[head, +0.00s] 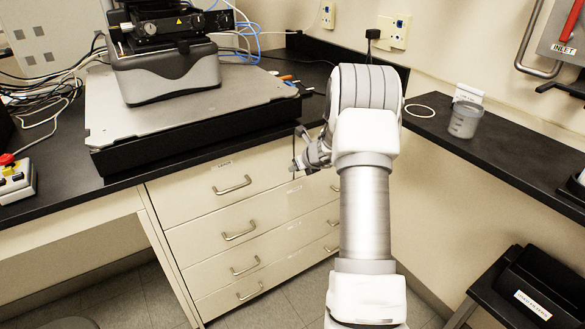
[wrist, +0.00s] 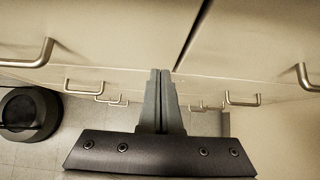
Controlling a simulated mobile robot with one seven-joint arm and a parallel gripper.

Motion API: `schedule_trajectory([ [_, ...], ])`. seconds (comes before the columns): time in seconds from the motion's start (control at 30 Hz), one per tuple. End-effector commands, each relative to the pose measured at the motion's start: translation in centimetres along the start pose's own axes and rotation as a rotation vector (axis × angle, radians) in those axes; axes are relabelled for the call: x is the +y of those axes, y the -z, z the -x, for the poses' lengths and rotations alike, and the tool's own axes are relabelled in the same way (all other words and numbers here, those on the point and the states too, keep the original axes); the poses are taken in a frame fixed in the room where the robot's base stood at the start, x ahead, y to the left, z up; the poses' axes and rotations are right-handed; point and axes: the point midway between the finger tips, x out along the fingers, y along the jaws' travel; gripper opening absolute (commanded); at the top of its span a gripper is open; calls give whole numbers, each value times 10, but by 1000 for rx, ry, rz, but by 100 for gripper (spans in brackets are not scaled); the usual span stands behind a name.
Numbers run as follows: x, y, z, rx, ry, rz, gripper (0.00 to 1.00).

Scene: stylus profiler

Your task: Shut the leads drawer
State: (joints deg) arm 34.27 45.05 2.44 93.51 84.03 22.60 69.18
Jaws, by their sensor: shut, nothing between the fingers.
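The drawer bank (head: 205,203) under the black counter has cream fronts with metal bar handles. I cannot read the small labels, so I cannot tell which one is the leads drawer. No front clearly stands out in the head view; my arm hides part of the right column. My gripper (head: 296,165) is at the upper fronts, near the join of the two columns. In the wrist view my gripper (wrist: 160,73) is shut and empty, pointing down along the fronts. A dark gap (wrist: 192,35) runs between fronts close to its tips. I cannot tell whether it touches.
Handles (wrist: 27,55) and (wrist: 305,77) stick out on either side of the fingers. The black counter (head: 490,151) overhangs above, with a grey platform (head: 140,115) and instrument (head: 165,70) on it. A black stand (head: 525,285) is at right.

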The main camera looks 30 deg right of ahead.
Motion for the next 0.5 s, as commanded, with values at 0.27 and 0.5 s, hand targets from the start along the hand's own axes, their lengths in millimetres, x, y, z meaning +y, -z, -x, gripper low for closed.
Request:
schedule_trajectory([
  [0.27,-4,1,35,1,1,2,0],
  [0.5,-4,3,82,3,0,2,0],
])
